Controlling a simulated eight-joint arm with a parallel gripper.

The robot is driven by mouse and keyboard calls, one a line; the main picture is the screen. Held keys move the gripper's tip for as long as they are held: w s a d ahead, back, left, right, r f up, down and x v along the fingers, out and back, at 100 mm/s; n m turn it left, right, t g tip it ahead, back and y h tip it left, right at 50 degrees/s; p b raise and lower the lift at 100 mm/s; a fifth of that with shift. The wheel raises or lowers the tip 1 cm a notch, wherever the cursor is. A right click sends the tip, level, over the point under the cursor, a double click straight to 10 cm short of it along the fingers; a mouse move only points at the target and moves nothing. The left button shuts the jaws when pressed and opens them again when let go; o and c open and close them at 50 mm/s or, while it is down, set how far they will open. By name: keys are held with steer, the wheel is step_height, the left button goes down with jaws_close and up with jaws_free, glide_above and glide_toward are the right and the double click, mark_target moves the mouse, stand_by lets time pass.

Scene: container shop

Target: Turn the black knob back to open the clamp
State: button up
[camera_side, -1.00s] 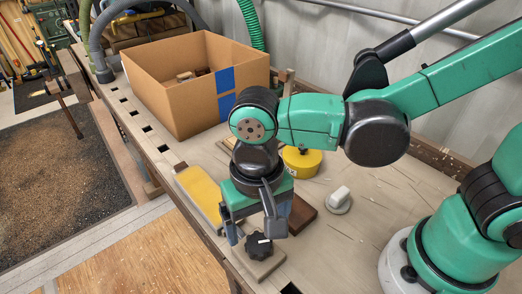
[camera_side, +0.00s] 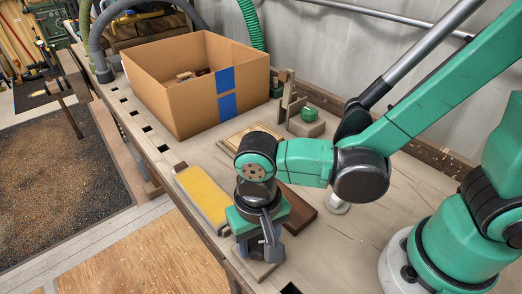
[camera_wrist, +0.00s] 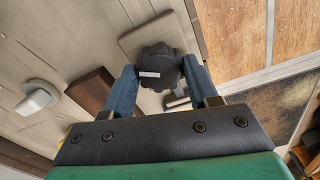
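The black knob (camera_wrist: 158,66) sits on a flat pale plate (camera_wrist: 140,36) and carries a white mark on its top. My gripper (camera_wrist: 160,64) is low over the knob, with one blue finger on each side of it. The fingers look spread; any gap between them and the knob is too small to judge. The clamp's other parts are not clear; a small light metal piece (camera_wrist: 177,102) shows beside the knob.
A yellow-topped block (camera_side: 203,195) lies left of my gripper and a dark brown block (camera_side: 300,212) right of it. A white knob-like piece (camera_wrist: 36,98) stands farther off. An open cardboard box (camera_side: 180,105) and a green knob (camera_side: 308,114) are behind.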

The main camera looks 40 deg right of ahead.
jaws_close()
steer(key=c, duration=0.5)
jaws_free()
steer(key=n, duration=0.5)
steer(key=shift+n, duration=0.3)
steer(key=n, duration=1.1)
steer(key=shift+n, duration=0.4)
steer(key=n, duration=0.5)
steer(key=shift+n, duration=0.4)
